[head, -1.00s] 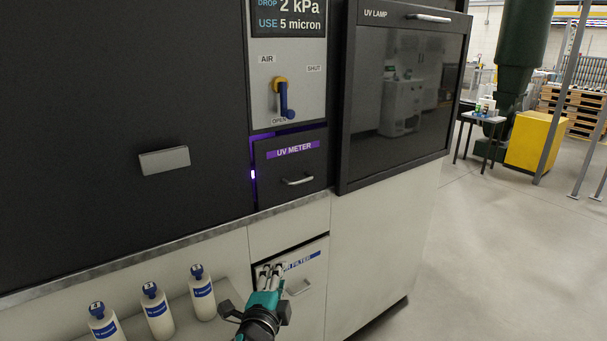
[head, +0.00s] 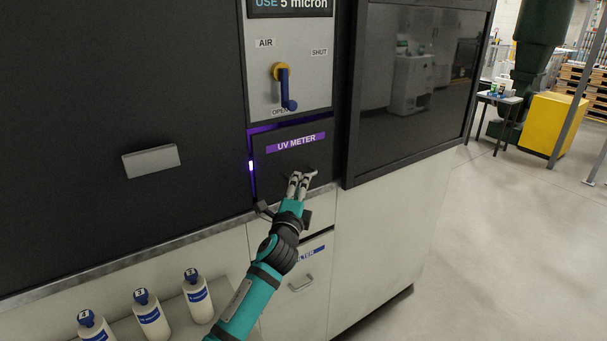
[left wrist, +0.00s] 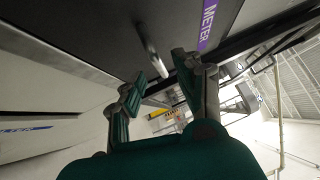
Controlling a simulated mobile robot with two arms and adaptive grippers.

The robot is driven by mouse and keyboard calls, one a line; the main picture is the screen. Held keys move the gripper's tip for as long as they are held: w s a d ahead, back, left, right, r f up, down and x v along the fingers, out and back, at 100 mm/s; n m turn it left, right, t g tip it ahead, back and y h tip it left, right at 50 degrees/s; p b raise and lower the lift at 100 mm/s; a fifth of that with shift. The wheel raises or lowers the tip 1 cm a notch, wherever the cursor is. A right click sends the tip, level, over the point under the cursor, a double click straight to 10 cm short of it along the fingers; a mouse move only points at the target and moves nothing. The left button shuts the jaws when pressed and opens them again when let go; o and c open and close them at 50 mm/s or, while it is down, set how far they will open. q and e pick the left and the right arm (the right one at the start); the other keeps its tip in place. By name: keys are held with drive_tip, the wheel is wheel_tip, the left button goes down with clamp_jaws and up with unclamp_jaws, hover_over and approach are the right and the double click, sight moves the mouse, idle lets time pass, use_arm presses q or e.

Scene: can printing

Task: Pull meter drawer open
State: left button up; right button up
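The UV meter drawer (head: 268,170) is a dark front with a purple "UV METER" label, set in the machine below the air lever. Purple light shows along its left and top edges, and its front looks nearly flush. My left gripper (head: 300,178) is in front of the drawer, at its handle, and hides most of the handle in the head view. In the left wrist view the metal bar handle (left wrist: 151,50) shows just ahead of the fingertips, near the gap between them. The left gripper (left wrist: 158,70) is open there, with no clear grip on the bar. My right gripper is out of view.
The blue and yellow air lever (head: 284,87) hangs above the drawer. The UV lamp door (head: 405,90) stands to the right. The filter drawer (head: 300,285) is below. Several white bottles (head: 151,318) stand on a ledge at lower left.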

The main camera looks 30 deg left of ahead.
use_arm(q)
drive_tip(key=x, duration=0.3)
drive_tip(key=shift+w+a, duration=0.15)
drive_tip(key=shift+w, duration=0.15)
drive_tip(key=shift+w+a, duration=0.1)
drive_tip(key=shift+w, duration=0.2)
drive_tip(key=shift+r, duration=0.1)
drive_tip(key=c, duration=0.5)
clamp_jaws()
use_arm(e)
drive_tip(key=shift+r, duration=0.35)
